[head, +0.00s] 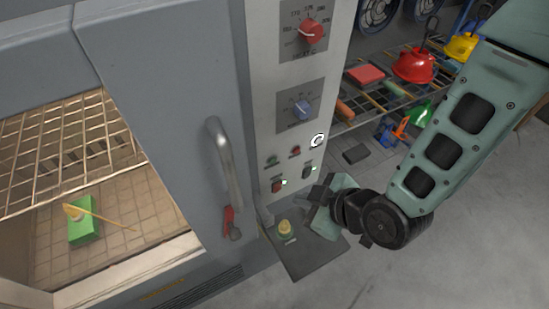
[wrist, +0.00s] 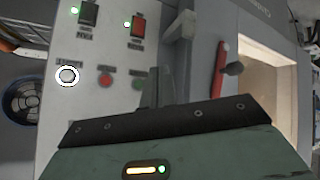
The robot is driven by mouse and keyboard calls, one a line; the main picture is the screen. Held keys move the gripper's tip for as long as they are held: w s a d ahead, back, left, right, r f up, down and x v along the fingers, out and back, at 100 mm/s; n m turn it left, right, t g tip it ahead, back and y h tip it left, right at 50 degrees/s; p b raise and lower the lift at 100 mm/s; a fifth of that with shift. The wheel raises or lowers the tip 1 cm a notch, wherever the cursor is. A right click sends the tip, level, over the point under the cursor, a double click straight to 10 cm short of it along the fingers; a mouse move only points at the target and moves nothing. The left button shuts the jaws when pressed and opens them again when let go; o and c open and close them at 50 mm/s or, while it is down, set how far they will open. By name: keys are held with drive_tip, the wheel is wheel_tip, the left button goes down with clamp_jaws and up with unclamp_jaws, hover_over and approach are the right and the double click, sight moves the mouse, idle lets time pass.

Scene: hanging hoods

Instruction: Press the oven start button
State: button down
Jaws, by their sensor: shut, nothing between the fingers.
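The oven's grey control panel (head: 262,105) stands beside its door. A round button with a bright white ring (head: 317,140) is on the panel, left of the red and green buttons in the wrist view (wrist: 68,76). A red button (head: 295,151) and a dark green one (head: 272,161) sit in the same row. The labels are too small to read. My gripper (head: 318,195) is just below and in front of the panel's switches, shut and empty. In the wrist view its fingers (wrist: 154,90) point toward the panel near the green button (wrist: 137,83); contact cannot be told.
Two rocker switches (head: 277,185) (head: 307,171) with green lights are close to my gripper. The door handle (head: 223,160) and a red lever (head: 229,222) lie left. A dark plate (head: 310,260) juts out below. A rack with helmets (head: 414,66) stands right.

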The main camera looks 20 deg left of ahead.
drive_tip(key=w+a, duration=0.5)
drive_tip(key=a, duration=0.1)
drive_tip(key=shift+w+a+p, duration=0.2)
drive_tip(key=shift+p, duration=0.15)
drive_tip(key=shift+w+a, duration=0.1)
idle(1.9)
drive_tip(key=shift+w+a+b, duration=0.2)
drive_tip(key=shift+b, duration=0.1)
drive_tip(key=shift+w+a, duration=0.25)
drive_tip(key=shift+a, duration=0.05)
idle(0.6)
idle(0.3)
drive_tip(key=shift+s+d+b, duration=0.35)
drive_tip(key=shift+s+d, duration=0.15)
drive_tip(key=shift+d, duration=0.1)
drive_tip(key=shift+s+d+b, duration=0.55)
drive_tip(key=shift+s+d, duration=1.1)
drive_tip(key=shift+d, duration=0.25)
